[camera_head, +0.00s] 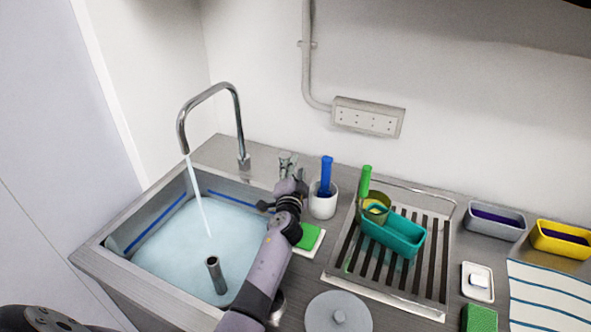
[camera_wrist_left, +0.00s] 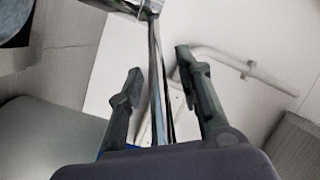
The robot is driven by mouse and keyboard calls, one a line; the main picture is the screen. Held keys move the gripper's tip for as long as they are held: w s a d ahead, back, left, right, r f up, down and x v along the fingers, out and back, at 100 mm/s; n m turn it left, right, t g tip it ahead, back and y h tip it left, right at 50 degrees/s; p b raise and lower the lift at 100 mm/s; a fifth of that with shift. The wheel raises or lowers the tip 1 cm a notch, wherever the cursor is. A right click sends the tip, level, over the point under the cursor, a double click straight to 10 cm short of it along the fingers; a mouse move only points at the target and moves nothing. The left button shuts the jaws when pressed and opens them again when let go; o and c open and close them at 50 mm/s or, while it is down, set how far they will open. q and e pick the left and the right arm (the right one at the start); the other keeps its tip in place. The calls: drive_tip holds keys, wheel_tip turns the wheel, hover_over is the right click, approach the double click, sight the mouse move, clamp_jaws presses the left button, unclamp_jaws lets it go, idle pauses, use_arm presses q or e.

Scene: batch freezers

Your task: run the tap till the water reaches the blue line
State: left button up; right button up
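The steel tap (camera_head: 238,125) arches over the sink (camera_head: 95,262), and a stream of water (camera_head: 200,200) runs from its spout. The water (camera_head: 170,250) covers the sink floor, with its surface a little below the blue line (camera_head: 235,200) on the inner walls. A grey standpipe (camera_head: 215,275) rises out of the water. My left gripper (camera_head: 283,188) is at the sink's back right corner, by the tap's handles (camera_head: 287,162). In the left wrist view its fingers (camera_wrist_left: 163,85) are apart, with a shiny metal bar (camera_wrist_left: 156,75) between them. My right gripper is not in view.
Right of my left arm are a white cup with a blue-handled tool (camera_head: 326,178), a green sponge (camera_head: 310,236) and a round lid (camera_head: 338,314). A drying rack (camera_head: 432,270) holds a teal tub (camera_head: 393,232). Grey (camera_head: 495,220) and yellow (camera_head: 560,240) tubs stand further right.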

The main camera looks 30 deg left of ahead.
use_arm(q)
drive_tip(key=shift+w+a, duration=0.1)
drive_tip(key=shift+w, duration=0.05)
drive_tip(key=shift+c, duration=0.2)
clamp_jaws()
idle(0.7)
